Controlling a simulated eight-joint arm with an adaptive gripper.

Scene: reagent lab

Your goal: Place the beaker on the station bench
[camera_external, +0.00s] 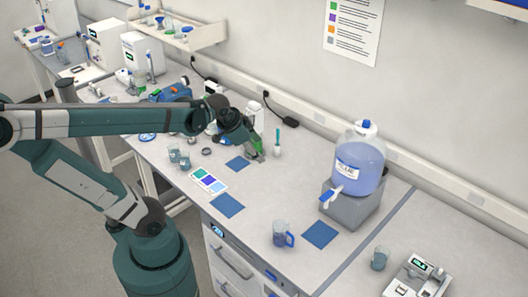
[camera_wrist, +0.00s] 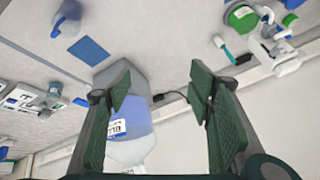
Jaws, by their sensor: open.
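My gripper (camera_external: 257,150) is over the middle of the long bench, near the wall side. In the wrist view its two green fingers (camera_wrist: 160,80) are wide apart with nothing held between them. A small clear beaker (camera_external: 379,258) with bluish contents stands on the right bench section beside a balance; it seems to show at the left of the wrist view (camera_wrist: 53,97). Two more small glass beakers (camera_external: 180,158) stand at the bench's front edge, left of my gripper. Which beaker is meant, I cannot tell. The bench top (camera_external: 300,165) is pale grey.
A large blue-liquid carboy (camera_external: 361,160) stands on a grey block right of my gripper. A blue-handled jug (camera_external: 280,233) stands beside a blue mat (camera_external: 320,235). The balance (camera_external: 418,277) is at the far right. Bottles and a pipette stand near the wall.

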